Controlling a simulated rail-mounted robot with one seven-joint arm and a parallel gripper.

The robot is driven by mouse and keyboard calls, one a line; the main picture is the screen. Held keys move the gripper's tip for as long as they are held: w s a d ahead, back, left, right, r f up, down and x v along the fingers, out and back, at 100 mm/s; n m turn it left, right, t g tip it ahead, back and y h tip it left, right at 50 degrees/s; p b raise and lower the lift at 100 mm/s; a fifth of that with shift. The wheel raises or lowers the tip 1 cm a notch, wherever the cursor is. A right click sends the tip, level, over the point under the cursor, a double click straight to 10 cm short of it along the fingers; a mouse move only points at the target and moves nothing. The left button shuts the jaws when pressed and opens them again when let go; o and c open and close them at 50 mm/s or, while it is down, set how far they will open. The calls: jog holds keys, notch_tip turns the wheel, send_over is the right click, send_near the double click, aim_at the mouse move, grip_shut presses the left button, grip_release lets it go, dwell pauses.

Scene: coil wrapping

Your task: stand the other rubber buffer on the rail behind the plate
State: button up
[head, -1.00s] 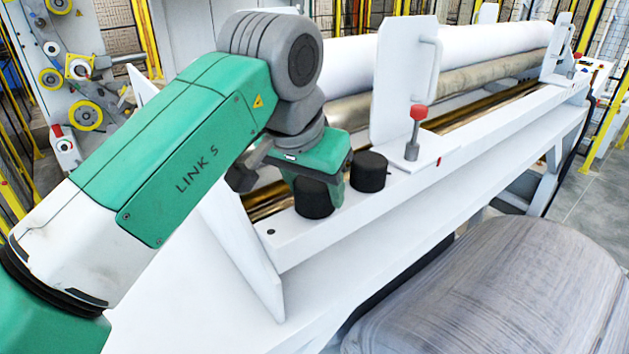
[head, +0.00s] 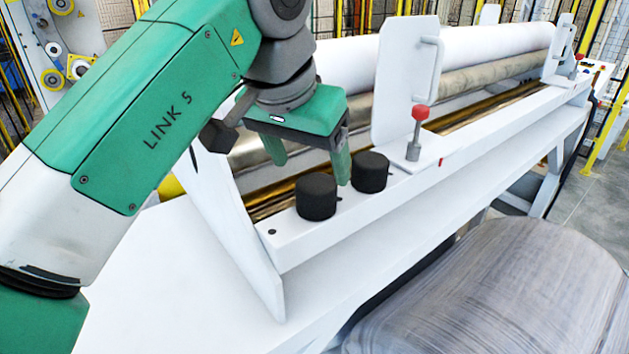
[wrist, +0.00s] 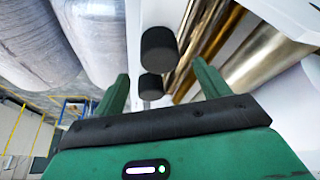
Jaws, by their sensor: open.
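Two black rubber buffers stand upright side by side on the white rail (head: 335,226): a near buffer (head: 316,197) and a far buffer (head: 369,172). A narrow gap separates them. The white plate (head: 392,95) with its handle stands upright on the rail, beyond the far buffer.
A red-knobbed clamp (head: 415,125) stands at the foot of the plate. Long rollers (head: 480,75) lie behind the rail. A large grey wrapped coil (head: 510,290) lies in front at the lower right. The rail's near end is clear.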

jog(key=v, duration=0.6)
jog(key=d+m+t+h, duration=0.3)
jog(key=d+t+h, duration=0.5)
jog(key=d, duration=1)
jog(key=s+a+r+n+t+y, duration=0.2)
jog(key=s+a+n+t+y, duration=0.7)
jog(key=s+a+t, duration=0.4)
jog(key=s+a+y, duration=0.1)
jog(key=s+a, duration=0.2)
jog(key=shift+s, duration=0.35)
notch_tip(320, 180, up, 10)
jog(key=p, duration=1)
jog(key=shift+y, duration=0.3)
